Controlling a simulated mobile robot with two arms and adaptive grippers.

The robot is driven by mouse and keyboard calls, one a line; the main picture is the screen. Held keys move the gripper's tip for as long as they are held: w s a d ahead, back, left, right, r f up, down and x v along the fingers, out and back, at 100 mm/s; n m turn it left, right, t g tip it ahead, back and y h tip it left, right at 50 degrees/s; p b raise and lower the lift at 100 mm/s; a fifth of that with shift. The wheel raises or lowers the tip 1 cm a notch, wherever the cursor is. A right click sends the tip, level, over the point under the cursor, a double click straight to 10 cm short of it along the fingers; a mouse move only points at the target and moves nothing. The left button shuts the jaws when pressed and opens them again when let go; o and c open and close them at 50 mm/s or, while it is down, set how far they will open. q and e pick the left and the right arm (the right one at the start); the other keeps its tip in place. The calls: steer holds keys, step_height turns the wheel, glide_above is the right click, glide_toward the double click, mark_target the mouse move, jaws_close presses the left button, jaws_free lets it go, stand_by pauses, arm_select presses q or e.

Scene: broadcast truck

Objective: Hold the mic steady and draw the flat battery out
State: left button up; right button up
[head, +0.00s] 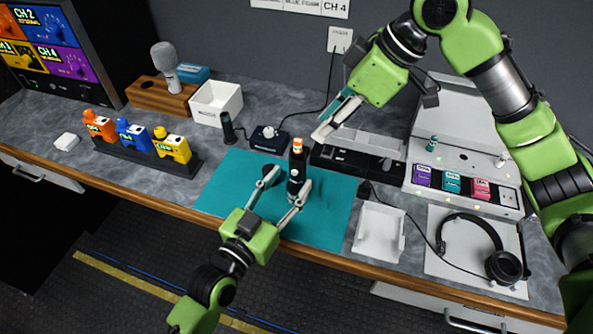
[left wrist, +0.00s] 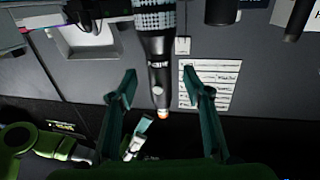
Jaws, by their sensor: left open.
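The microphone (head: 296,178) stands upright on the teal mat (head: 228,178), dark-bodied, with an orange-tipped piece (head: 297,146), apparently the battery, at its top end. My left gripper (head: 287,182) is open, with its fingers on either side of the microphone. In the left wrist view the microphone (left wrist: 158,72) lies between the open fingers, with a visible gap on each side. Its patterned head is at the picture's top and the orange tip (left wrist: 163,113) points down. My right gripper (head: 331,124) hangs above and to the right of the microphone; its finger opening is unclear.
A black stand (head: 130,152) holds orange, blue and yellow units at left. Behind are a white bin (head: 216,103) and a wooden block (head: 158,99) with another microphone. At right are an open case (head: 455,170), a white tray (head: 379,232) and headphones (head: 470,222). The mat's left part is clear.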

mark_target(293, 177)
arm_select(q)
steer(key=shift+x, duration=2.2)
jaws_close()
arm_select(e)
steer(key=shift+o, duration=0.6)
